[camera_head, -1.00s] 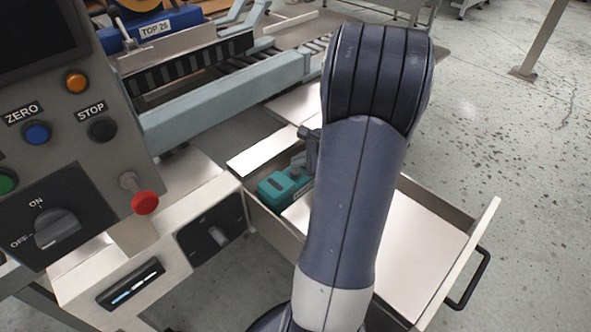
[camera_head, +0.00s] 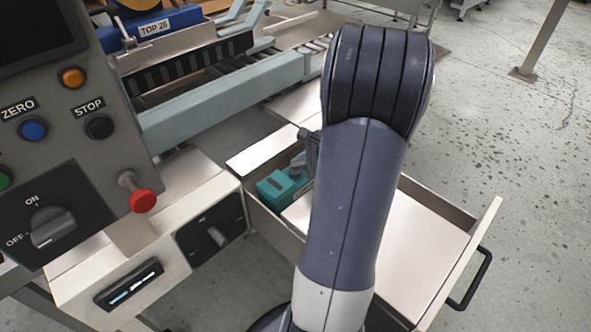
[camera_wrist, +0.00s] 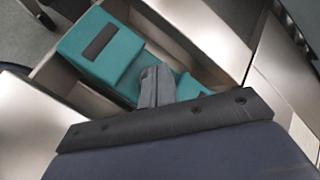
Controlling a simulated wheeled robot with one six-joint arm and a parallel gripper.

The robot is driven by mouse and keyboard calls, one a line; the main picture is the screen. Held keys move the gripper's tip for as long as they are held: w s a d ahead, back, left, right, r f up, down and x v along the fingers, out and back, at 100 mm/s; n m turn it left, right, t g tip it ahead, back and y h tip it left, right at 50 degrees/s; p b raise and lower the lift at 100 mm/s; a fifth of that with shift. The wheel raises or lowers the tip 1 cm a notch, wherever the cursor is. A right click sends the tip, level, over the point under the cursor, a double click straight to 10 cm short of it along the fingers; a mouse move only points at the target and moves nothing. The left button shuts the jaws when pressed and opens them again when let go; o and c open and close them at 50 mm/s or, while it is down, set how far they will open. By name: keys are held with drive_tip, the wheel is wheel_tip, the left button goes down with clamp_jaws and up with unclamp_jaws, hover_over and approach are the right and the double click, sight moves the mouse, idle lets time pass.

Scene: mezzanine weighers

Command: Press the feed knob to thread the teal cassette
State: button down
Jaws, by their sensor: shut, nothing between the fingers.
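The teal cassette (camera_head: 276,188) lies in the back left part of the open drawer (camera_head: 440,262), partly hidden behind my arm in the head view. In the wrist view the cassette (camera_wrist: 102,48) shows a dark slot on its raised block, and a lower teal part shows to the right of my fingers. My gripper (camera_wrist: 157,78) is shut and empty, with its fingertips over or against the cassette; I cannot tell whether they touch. In the head view my gripper (camera_head: 299,164) is small and mostly hidden by my arm. The feed knob itself is hidden or not distinguishable.
A control panel with a red knob (camera_head: 142,201), a blue button (camera_head: 34,130) and a rotary switch (camera_head: 52,227) stands at left. A small switch plate (camera_head: 211,238) is below it. A conveyor (camera_head: 225,95) runs behind. The drawer's handle (camera_head: 470,280) sticks out at right.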

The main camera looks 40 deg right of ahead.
sight(299, 171)
drive_tip(key=shift+f+b, duration=0.75)
drive_tip(key=shift+f, duration=0.1)
idle(0.6)
idle(0.3)
drive_tip(key=shift+r+p, duration=1.05)
drive_tip(key=shift+r, duration=0.25)
wheel_tip(299, 171, up, 5)
drive_tip(key=p, duration=0.4)
drive_tip(key=shift+f, duration=0.1)
